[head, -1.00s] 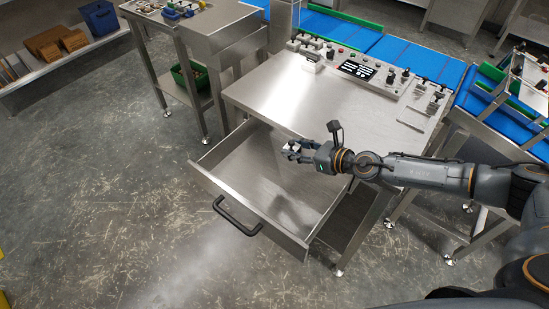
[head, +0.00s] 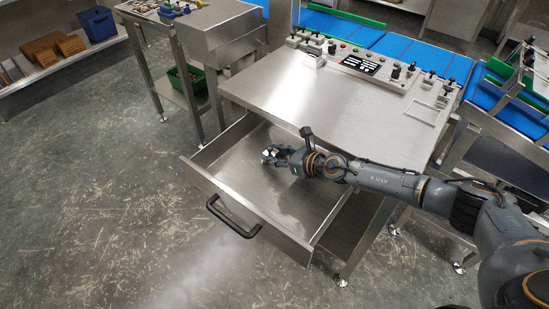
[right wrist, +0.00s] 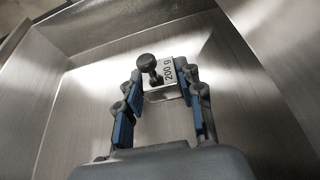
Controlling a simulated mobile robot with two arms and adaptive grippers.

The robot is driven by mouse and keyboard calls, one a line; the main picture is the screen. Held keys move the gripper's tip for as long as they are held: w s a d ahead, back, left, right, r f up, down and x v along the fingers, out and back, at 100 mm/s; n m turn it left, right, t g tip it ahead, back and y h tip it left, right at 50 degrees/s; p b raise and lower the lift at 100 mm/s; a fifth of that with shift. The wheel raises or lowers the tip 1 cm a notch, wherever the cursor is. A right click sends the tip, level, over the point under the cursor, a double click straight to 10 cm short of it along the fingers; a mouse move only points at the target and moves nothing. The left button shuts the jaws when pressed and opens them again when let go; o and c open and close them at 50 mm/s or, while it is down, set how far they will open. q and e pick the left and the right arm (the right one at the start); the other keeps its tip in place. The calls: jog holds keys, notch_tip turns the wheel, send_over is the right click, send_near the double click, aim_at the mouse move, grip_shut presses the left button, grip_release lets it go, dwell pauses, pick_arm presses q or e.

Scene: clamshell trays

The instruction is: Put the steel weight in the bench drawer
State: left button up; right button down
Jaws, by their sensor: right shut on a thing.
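The bench drawer (head: 255,190) is pulled out from under the steel bench, and its visible floor is bare. Its metal floor and walls (right wrist: 90,80) also fill the right wrist view. My right gripper (head: 267,156) is over the drawer's interior, towards the bench side. In the right wrist view the gripper (right wrist: 160,84) is shut on the steel weight (right wrist: 168,72), which has a dark round knob and a "200 g" label. In the head view the weight is too small to make out clearly. I cannot tell its exact height above the drawer floor. My left gripper is out of view.
The bench top (head: 320,105) is mostly clear, with a control panel (head: 360,65) along its back edge. A black handle (head: 232,220) is on the drawer front. A green bin (head: 188,78) sits under the bench at left. Blue conveyors (head: 415,52) run behind.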

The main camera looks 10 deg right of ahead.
jog(key=c, duration=0.8)
grip_release()
jog(key=shift+c, duration=0.2)
jog(key=shift+r, duration=0.15)
jog(key=shift+s+d+r, duration=0.15)
jog(key=shift+s, duration=0.1)
jog(key=p+v, duration=0.1)
jog(key=v, duration=0.6)
